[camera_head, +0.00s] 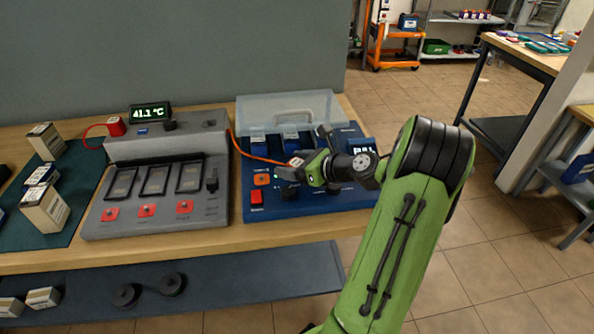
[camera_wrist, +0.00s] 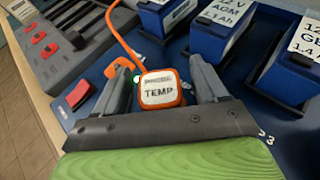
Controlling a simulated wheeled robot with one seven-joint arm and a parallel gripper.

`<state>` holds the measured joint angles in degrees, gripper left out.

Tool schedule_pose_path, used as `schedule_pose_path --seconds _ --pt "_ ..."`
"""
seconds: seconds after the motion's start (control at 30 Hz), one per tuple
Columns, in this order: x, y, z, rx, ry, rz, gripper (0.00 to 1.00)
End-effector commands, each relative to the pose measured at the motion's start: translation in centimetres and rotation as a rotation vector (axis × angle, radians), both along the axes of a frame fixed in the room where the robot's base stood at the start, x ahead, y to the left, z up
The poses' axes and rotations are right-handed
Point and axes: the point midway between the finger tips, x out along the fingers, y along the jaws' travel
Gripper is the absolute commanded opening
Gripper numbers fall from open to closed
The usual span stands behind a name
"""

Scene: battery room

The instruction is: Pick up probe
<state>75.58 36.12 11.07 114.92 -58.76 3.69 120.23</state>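The probe is a small orange block with a white label reading "TEMP" (camera_wrist: 158,91). In the head view the probe (camera_head: 296,162) shows partly at my gripper, over the blue battery station. An orange cable (camera_wrist: 122,37) runs from it towards the grey tester. My gripper (camera_wrist: 160,68) is open, with one finger on each side of the probe. A gap shows on the right; the left finger is very close, and I cannot tell whether it touches. In the head view my gripper (camera_head: 291,171) is partly hidden by its own wrist.
The blue station (camera_head: 320,205) holds several batteries, with a clear raised lid (camera_head: 290,106) behind. A red switch (camera_wrist: 78,95) is left of the probe. The grey tester (camera_head: 150,222) stands left, and boxes (camera_head: 44,209) lie on a green mat (camera_head: 85,190).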

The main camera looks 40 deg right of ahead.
Motion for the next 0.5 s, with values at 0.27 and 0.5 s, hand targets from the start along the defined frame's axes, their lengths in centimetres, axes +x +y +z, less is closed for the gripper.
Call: schedule_pose_path --seconds 0.27,0.5 --pt "-0.03 0.01 0.03 0.0 0.0 0.001 0.29" --pt "-0.03 0.01 0.06 -0.001 0.0 0.001 0.11"
